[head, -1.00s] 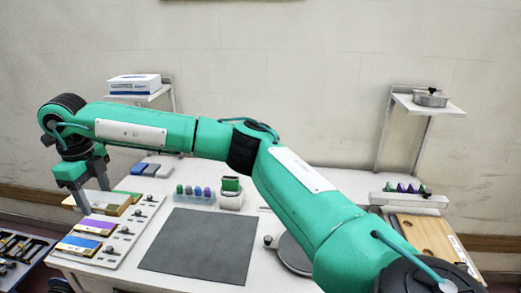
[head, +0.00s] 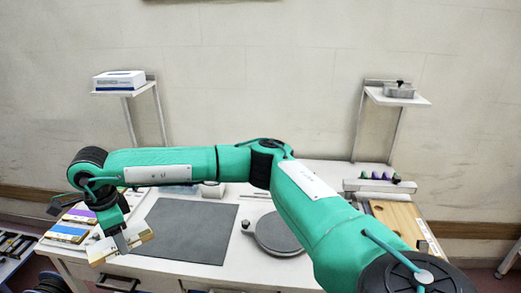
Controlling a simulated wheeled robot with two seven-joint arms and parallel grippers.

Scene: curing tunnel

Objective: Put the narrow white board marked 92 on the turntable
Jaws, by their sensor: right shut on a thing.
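My right gripper (head: 122,245), on the arm that reaches across from the right, is shut on a narrow whitish board (head: 140,239) with tan patches. It holds the board at the lower left, in front of the table's front edge in the picture. The gripper hides the board's middle, and I cannot read a number on it. The turntable (head: 278,234), a dark grey round disc with a small knob at its left, is bare on the table right of the grey mat. My left gripper is not in view.
The dark grey mat (head: 188,232) is clear. Boards with purple (head: 80,215) and blue (head: 67,233) faces lie at the left. A wooden board (head: 400,222) lies at the right. My right arm hides part of the table's back.

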